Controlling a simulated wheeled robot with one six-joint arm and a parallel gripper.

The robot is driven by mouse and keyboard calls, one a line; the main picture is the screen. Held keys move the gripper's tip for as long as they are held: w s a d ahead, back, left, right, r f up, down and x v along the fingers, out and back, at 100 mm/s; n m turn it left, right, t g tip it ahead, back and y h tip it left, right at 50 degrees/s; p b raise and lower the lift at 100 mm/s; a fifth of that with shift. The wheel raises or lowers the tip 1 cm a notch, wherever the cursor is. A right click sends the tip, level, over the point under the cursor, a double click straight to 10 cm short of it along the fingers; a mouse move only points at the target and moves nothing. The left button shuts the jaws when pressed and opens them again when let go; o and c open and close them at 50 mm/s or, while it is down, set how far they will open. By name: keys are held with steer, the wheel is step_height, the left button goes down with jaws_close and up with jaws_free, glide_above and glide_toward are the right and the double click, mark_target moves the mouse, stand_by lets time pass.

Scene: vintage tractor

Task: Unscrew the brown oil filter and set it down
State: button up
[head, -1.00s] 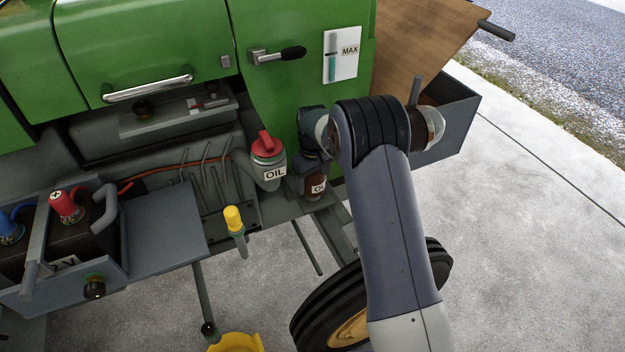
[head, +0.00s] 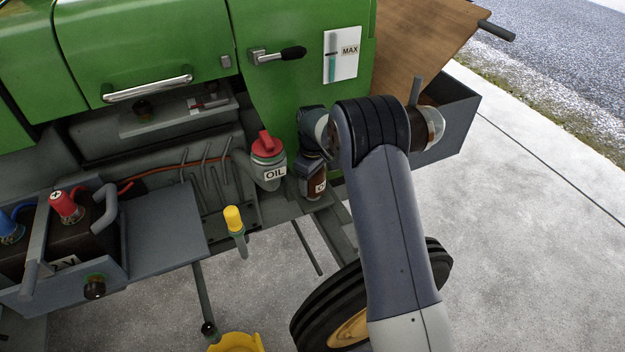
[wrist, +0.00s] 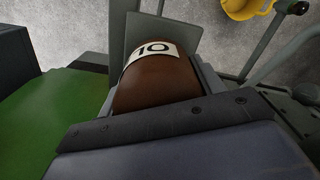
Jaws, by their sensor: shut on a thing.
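The brown oil filter (head: 315,184) stands upright at the lower side of the green tractor, right of the red-capped oil jug. It carries a white label, now turned partly out of sight. My gripper (head: 314,165) comes down over it from above and is shut on it.
The oil container (head: 268,162) with a red cap is close on the left. A yellow-topped dipstick (head: 235,222) stands lower left, above a yellow pan (head: 237,342). A grey shelf (head: 165,228) extends left beside the battery (head: 80,235). A grey box (head: 455,118) is at right.

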stand_by(0.3)
steer(key=shift+n, duration=0.9)
steer(key=shift+n, duration=0.9)
steer(key=o, duration=0.5)
steer(key=shift+m, duration=0.9)
